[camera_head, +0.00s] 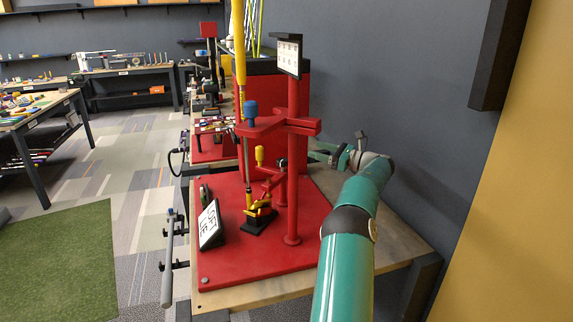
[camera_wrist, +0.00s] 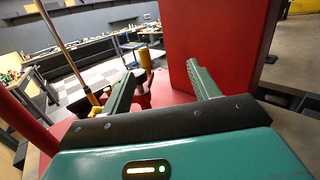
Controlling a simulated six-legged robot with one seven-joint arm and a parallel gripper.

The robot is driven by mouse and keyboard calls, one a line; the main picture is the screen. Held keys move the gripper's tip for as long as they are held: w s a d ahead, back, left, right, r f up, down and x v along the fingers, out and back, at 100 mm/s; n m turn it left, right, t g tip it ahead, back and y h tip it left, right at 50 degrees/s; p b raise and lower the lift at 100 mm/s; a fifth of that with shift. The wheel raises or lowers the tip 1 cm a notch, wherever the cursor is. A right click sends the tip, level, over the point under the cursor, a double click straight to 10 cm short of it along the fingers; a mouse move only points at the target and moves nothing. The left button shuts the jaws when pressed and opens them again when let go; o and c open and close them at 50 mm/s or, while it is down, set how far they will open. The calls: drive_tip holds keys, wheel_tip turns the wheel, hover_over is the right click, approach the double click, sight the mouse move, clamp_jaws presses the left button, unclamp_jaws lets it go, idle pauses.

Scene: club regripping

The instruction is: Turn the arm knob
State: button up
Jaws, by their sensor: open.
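A red stand holds a golf club (camera_head: 246,155) upright. A yellow knob (camera_head: 259,155) stands on the stand's low red arm, and a blue knob (camera_head: 250,109) sits on its upper red arm (camera_head: 270,124). I cannot tell which one is the arm knob. My gripper (camera_head: 314,150) is right of the red post, partly hidden, at about the yellow knob's height. In the wrist view its two fingers (camera_wrist: 163,69) are spread apart and empty. The yellow knob (camera_wrist: 146,58) shows beyond the left fingertip, apart from it, with its lower part partly hidden.
The red post (camera_head: 293,185) stands between my gripper and the yellow knob in the head view. A red panel (camera_wrist: 222,45) rises behind the right finger. A yellow clamp (camera_head: 259,212) and a tilted sign (camera_head: 210,226) are on the red base (camera_head: 245,270).

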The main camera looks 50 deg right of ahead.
drive_tip(key=m+h, duration=0.1)
drive_tip(key=h, duration=0.1)
drive_tip(key=m+h, duration=0.5)
drive_tip(key=h, duration=0.2)
approach(287, 166)
drive_tip(key=w, duration=0.4)
drive_tip(key=w+d, duration=0.1)
drive_tip(key=w, duration=0.7)
drive_tip(key=shift+d+r, duration=0.2)
drive_tip(key=shift+d, duration=0.15)
drive_tip(key=c, duration=1)
